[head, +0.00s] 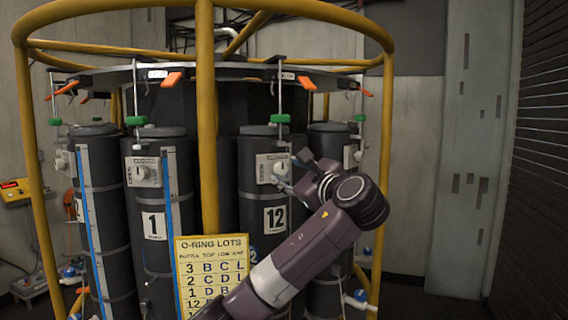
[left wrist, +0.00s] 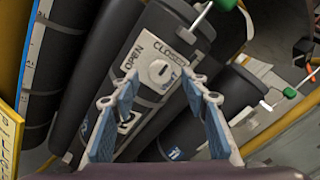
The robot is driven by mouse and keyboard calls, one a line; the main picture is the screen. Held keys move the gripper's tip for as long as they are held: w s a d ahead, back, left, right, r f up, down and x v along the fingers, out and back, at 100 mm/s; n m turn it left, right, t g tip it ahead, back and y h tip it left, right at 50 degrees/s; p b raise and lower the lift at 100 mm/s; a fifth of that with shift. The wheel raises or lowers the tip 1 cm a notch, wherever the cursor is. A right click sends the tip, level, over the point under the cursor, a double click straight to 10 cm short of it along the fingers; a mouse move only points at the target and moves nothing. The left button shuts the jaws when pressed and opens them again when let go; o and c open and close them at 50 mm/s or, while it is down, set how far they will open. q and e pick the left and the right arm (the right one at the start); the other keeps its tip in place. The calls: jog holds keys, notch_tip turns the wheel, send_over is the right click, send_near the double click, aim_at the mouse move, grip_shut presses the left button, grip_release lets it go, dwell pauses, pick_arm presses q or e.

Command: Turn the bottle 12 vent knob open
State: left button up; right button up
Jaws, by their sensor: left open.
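Bottle 12 is a black cylinder with a white number label (head: 275,219) in the head view. Above the label is a light vent plate (head: 264,167) with a round pale vent knob (head: 280,170). In the left wrist view the knob (left wrist: 159,71) sits on the plate (left wrist: 146,52), whose words OPEN and CLOSED show beside it; I cannot tell which one it points to. My left gripper (left wrist: 153,91) is open and empty, its blue-padded fingers spread in front of the knob, which appears between and beyond the tips. In the head view the gripper (head: 290,181) partly covers the plate's right side.
A yellow tube cage (head: 207,120) stands around the bottles, with one upright just left of bottle 12. Bottle 1 (head: 152,190) stands to the left. A yellow O-ring lots sign (head: 211,270) hangs low in front. Orange levers (head: 306,83) line the top ring.

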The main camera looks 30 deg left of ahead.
aim_at(282, 170)
pick_arm(q)
jog(key=shift+p+x, duration=0.55)
jog(key=shift+x, duration=1)
jog(key=shift+c, duration=0.6)
jog(key=shift+f, duration=0.1)
grip_shut()
